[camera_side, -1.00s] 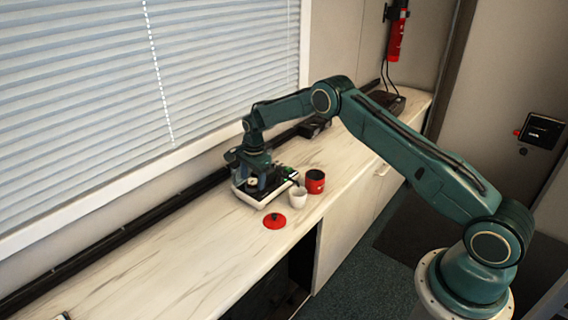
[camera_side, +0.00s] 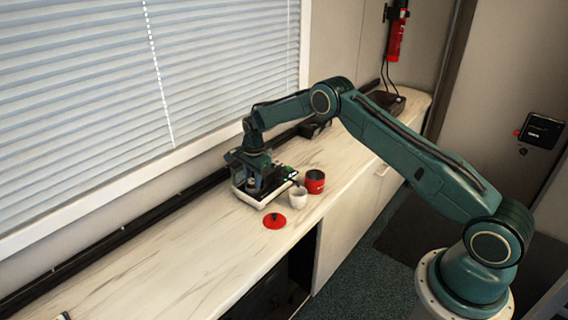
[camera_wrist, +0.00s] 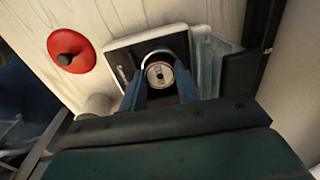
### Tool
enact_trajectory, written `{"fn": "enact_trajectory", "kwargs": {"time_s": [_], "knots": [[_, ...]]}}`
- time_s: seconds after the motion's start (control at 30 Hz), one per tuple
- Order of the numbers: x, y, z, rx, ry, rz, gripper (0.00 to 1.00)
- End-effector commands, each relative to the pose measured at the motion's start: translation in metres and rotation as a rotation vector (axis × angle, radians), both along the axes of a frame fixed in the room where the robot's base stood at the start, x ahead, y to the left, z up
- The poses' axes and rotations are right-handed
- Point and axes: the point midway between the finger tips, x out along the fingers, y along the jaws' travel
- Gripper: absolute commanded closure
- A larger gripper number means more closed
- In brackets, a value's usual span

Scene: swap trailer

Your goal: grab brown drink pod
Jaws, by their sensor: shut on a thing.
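The drink pod (camera_wrist: 160,73) shows in the wrist view as a small round thing with a pale printed top and a dark centre. My gripper (camera_wrist: 160,84) has its two blue fingers on either side of the pod and is shut on it. The pod is at the white-rimmed drink machine (camera_wrist: 118,48); I cannot tell whether it is lifted clear of it. In the side view my gripper (camera_side: 259,181) points down over the machine (camera_side: 262,201), and the pod is hidden or too small to make out.
A red lid with a dark knob (camera_side: 274,221) lies in front of the machine; it also shows in the wrist view (camera_wrist: 70,50). A white cup (camera_side: 298,197) and a red canister (camera_side: 315,182) stand right of the machine. The counter (camera_side: 190,245) is clear at the left.

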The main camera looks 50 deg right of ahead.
Motion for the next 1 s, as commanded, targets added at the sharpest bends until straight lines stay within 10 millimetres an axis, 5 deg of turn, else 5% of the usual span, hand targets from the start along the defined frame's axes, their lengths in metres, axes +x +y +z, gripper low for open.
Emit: {"fn": "enact_trajectory", "kwargs": {"time_s": [0.53,1.0], "knots": [[0.001,0.000,0.019,0.000,-0.001,0.000,0.90],[0.001,0.000,0.107,0.000,-0.005,0.000,0.90]]}}
